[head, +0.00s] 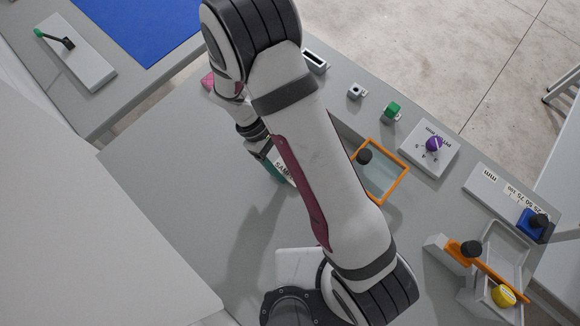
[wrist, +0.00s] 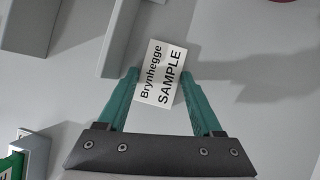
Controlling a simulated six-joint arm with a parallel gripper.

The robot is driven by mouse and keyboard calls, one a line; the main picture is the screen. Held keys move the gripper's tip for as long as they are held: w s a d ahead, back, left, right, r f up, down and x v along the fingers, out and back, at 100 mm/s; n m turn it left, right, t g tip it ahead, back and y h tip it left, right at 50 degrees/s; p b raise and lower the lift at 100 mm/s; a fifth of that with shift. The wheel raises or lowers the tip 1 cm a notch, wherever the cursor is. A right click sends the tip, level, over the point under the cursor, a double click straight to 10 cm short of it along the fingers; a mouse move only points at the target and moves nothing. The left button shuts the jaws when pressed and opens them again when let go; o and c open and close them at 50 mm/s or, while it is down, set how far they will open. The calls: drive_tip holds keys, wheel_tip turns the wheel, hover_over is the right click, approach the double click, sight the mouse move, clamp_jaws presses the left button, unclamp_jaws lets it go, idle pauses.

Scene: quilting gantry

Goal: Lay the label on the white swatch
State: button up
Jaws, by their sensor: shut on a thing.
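The label (wrist: 161,74) is a small white card with the black words "Brynhegge" and "SAMPLE". It stands between the two teal fingers of my gripper (wrist: 159,77), which is shut on it. In the head view my gripper (head: 272,164) is partly hidden behind my arm, and a strip of the label (head: 285,172) shows beside it. The grey surface shows beneath in the wrist view.
A blue mat (head: 135,25) lies far left. The left-middle table is clear.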

drive_tip(key=shift+c, duration=1.2)
wheel_tip(320, 180, up, 10)
drive_tip(key=w+d+r+n+t+y, duration=0.1)
drive_tip(key=w+d+n+t, duration=0.15)
drive_tip(key=w+n, duration=0.6)
drive_tip(key=w+d+r+n+t, duration=0.1)
drive_tip(key=w+n+t, duration=0.2)
drive_tip(key=w, duration=1.1)
drive_tip(key=w+d+r+n+t+y, duration=0.1)
drive_tip(key=w+d+r+n+t, duration=0.15)
drive_tip(key=w+n, duration=0.6)
drive_tip(key=w+a+f, duration=0.2)
drive_tip(key=a, duration=0.1)
drive_tip(key=w+a+f+m, duration=0.1)
drive_tip(key=w+a+f, duration=0.1)
drive_tip(key=a+f, duration=0.1)
drive_tip(key=w+a+f+m, duration=0.1)
drive_tip(key=w+a+f, duration=0.1)
drive_tip(key=a, duration=0.3)
drive_tip(key=shift+f, duration=0.35)
drive_tip(key=shift+a+f, duration=0.1)
drive_tip(key=shift+a, duration=0.05)
drive_tip(key=shift+f, duration=1.95)
